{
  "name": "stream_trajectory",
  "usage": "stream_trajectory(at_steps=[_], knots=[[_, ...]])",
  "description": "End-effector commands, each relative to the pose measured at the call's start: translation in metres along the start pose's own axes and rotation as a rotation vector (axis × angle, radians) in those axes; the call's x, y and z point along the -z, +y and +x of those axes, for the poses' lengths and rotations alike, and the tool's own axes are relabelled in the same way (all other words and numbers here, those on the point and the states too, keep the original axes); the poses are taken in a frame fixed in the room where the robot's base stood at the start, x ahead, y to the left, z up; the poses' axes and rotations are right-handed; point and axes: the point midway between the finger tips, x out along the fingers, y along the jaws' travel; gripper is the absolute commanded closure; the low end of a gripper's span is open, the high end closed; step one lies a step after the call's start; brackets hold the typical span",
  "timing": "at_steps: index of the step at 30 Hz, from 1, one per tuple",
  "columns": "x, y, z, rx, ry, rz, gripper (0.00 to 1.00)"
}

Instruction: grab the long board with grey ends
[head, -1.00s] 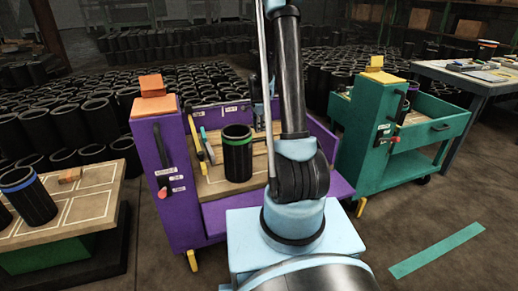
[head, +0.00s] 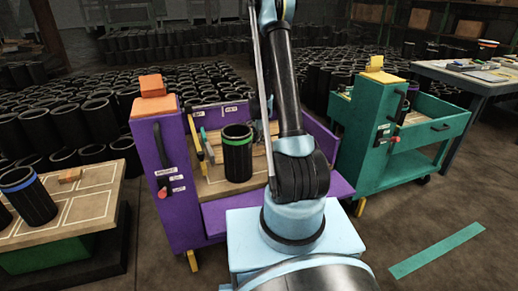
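I cannot make out a long board with grey ends for certain. A pale wooden surface (head: 215,187) shows in the purple cart (head: 180,215), partly hidden behind my arm. A black sleeve with a green band (head: 237,155) stands upright on it. A yellow tool (head: 195,138) and a thin teal piece lie left of the sleeve. My arm rises in front of the cart and leaves the picture at the top. Light-blue parts show in a narrow gap behind it; my gripper's fingers cannot be made out there.
A green cart (head: 400,150) stands to the right, with a workbench (head: 480,80) behind it. A low wooden table (head: 85,210) with a blue-banded sleeve (head: 27,195) is at left. Many black sleeves fill the back. The floor at lower right is clear around a teal strip (head: 437,251).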

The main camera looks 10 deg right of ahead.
Motion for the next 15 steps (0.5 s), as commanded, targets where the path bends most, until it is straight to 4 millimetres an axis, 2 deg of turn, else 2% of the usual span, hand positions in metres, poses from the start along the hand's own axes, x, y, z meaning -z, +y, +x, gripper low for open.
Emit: stream_trajectory(at_steps=[6, 15], knots=[[0.0, 0.0, 0.016, 0.0, 0.0, 0.0, 0.78], [0.0, 0.0, 0.018, 0.0, 0.0, 0.0, 0.8]])
